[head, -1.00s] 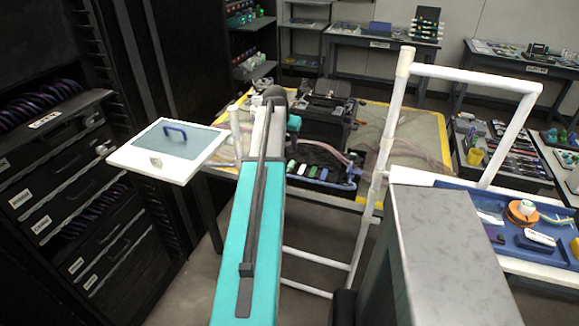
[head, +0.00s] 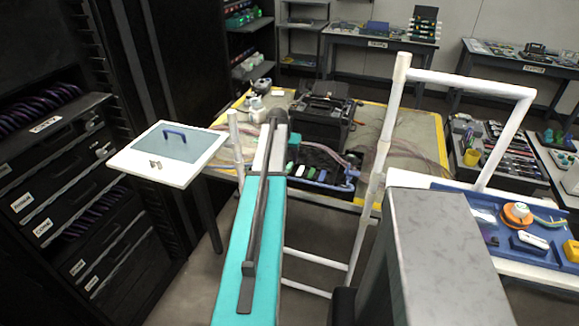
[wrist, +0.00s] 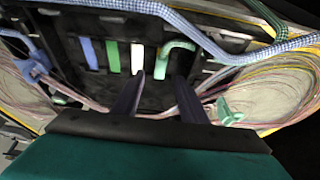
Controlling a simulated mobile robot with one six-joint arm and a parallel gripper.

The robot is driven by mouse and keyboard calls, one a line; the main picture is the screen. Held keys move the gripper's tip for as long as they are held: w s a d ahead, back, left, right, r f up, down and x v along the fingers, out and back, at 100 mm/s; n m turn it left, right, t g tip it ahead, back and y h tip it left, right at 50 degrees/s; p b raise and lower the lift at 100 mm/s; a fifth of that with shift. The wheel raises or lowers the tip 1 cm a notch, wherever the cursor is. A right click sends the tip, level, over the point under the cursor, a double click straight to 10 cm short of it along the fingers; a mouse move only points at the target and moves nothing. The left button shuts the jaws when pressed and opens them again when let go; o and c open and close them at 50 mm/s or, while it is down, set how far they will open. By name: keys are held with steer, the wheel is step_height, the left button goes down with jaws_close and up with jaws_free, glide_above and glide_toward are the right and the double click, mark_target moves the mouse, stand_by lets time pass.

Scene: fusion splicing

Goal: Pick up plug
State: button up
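Several coloured plugs sit in a row in a dark tray (head: 334,163) on the yellow-edged table. In the wrist view they include a blue plug (wrist: 88,53), a green plug (wrist: 113,56), a white plug (wrist: 137,58) and a bent teal-green piece (wrist: 172,54) to their right. I cannot tell which one the task means. My gripper (wrist: 162,78) points at the tray with its two dark fingers apart and nothing seen between them. The left fingertip lies just below the white plug in the picture.
A blue braided cable (wrist: 205,42) crosses above the row. Coiled thin fibres (wrist: 285,85) lie on both sides. A black machine (head: 322,112) stands behind the tray. A white-framed panel with a blue handle (head: 174,134) is at left; a white pipe frame (head: 376,170) stands at right.

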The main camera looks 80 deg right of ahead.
mark_target(290, 165)
steer(key=shift+d+f, duration=0.1)
steer(key=shift+f, duration=0.05)
stand_by(0.3)
steer(key=shift+p+x, duration=0.75)
steer(key=shift+x, duration=0.2)
steer(key=shift+p+x, duration=0.45)
steer(key=shift+x, duration=1.1)
jaws_close()
